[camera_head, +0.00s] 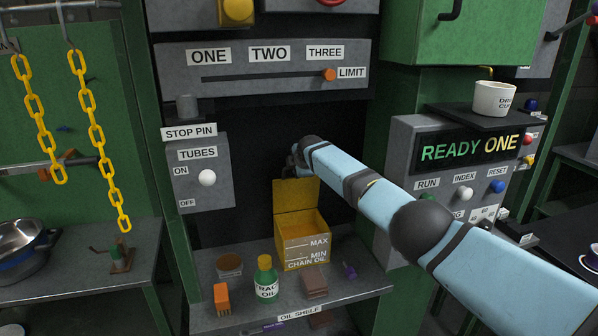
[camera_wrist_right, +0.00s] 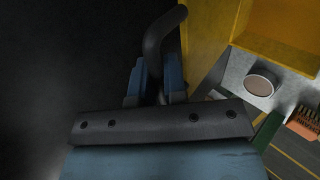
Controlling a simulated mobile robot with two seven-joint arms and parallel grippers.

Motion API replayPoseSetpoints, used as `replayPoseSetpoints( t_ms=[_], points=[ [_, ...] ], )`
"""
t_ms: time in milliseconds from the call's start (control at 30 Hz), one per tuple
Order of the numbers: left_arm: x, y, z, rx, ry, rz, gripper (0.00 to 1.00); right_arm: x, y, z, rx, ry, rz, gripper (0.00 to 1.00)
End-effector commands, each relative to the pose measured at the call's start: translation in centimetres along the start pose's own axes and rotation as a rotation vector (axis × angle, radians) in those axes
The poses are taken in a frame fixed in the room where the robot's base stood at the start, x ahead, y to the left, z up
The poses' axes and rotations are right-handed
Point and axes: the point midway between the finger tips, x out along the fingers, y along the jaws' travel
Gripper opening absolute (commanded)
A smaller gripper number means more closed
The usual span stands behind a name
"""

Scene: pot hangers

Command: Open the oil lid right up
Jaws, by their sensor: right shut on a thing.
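The yellow chain oil box (camera_head: 302,250) stands on the oil shelf with its mouth open. Its yellow lid (camera_head: 296,196) is raised and stands roughly upright at the back edge. My right arm reaches in from the right, and its gripper (camera_head: 297,160) is at the lid's top, mostly hidden behind my wrist. In the wrist view my right gripper (camera_wrist_right: 155,82) is shut on a dark bent handle (camera_wrist_right: 160,38) beside the lid's yellow edge. The box's yellow inside (camera_wrist_right: 283,25) shows at upper right there. My left gripper is not in view.
The TUBES switch panel (camera_head: 198,172) is at left, and the READY ONE panel (camera_head: 468,149) is at right.

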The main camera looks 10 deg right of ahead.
Motion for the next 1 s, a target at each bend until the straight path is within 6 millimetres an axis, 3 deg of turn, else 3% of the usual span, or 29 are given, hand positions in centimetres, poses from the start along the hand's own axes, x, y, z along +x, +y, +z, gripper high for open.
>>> replayPoseSetpoints(
  t_ms=[367,400,500,1000],
  points=[
    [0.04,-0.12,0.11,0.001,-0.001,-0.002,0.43,0.06,-0.08,0.10,-0.005,-0.003,-0.004,0.00],
    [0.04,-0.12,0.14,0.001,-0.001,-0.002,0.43,0.07,-0.08,0.09,-0.005,-0.002,-0.004,0.15],
    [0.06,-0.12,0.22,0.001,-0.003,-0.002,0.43,0.06,-0.08,0.07,-0.004,-0.002,-0.004,0.37],
    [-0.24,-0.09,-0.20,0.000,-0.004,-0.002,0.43,-0.79,0.16,0.13,-0.002,0.001,-0.002,0.37]
  ],
)
